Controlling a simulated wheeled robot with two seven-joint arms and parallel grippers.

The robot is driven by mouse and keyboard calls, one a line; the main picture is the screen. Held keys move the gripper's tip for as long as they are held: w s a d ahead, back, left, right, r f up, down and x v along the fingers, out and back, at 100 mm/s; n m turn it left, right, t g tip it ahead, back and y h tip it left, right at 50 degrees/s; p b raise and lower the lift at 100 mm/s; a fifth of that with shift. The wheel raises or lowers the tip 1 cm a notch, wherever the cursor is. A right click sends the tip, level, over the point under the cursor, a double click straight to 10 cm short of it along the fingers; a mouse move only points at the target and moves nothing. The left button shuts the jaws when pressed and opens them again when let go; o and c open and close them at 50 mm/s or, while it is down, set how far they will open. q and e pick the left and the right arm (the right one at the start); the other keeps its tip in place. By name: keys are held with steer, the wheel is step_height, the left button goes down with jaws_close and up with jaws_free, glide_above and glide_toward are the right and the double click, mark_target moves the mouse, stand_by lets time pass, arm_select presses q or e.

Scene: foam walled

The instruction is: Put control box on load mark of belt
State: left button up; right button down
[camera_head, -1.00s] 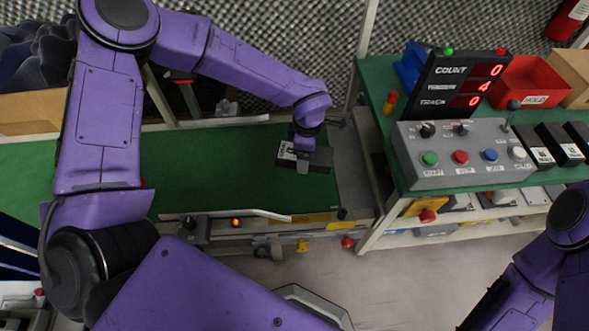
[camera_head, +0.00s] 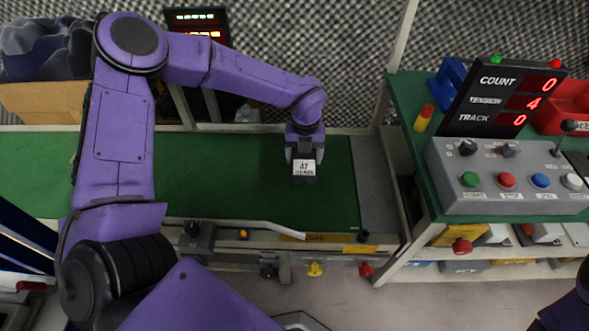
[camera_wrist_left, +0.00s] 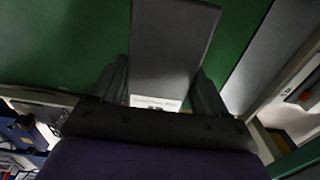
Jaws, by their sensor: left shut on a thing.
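The control box (camera_head: 304,180) is a small dark box with a white label, and it is over the right end of the green belt (camera_head: 235,185). My left gripper (camera_head: 304,155) is shut on it from above. In the left wrist view the box (camera_wrist_left: 172,45) is a dark grey slab between the two fingers, with green belt behind it. I cannot tell whether the box touches the belt. A yellow label (camera_head: 316,238), apparently reading LOAD, is on the belt's near edge. My right gripper is out of view; only a bit of that arm shows at bottom right.
A rail (camera_head: 235,224) runs along the belt's near side. A grey plate (camera_head: 375,185) lies beyond its right end. To the right stands a bench with a button panel (camera_head: 510,180) and a counter display (camera_head: 503,97). The belt around the box is clear.

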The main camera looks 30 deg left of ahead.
mark_target(296, 160)
arm_select(q)
steer(key=a+f, duration=0.1)
steer(key=f, duration=0.1)
steer(key=a+f, duration=0.1)
steer(key=f, duration=0.1)
steer(key=shift+w+a, duration=0.1)
steer(key=shift+a, duration=0.3)
steer(key=f, duration=0.1)
steer(key=a+f+b, duration=0.1)
steer(key=f, duration=0.2)
steer(key=shift+a+f, duration=0.3)
steer(key=shift+f, duration=0.1)
steer(key=shift+f+b, duration=0.15)
steer(key=shift+b, duration=0.2)
steer(key=o, duration=1.3)
step_height(296, 160, up, 12)
steer(key=p, duration=0.2)
steer(key=shift+r+p, duration=0.2)
steer(key=shift+p, duration=0.2)
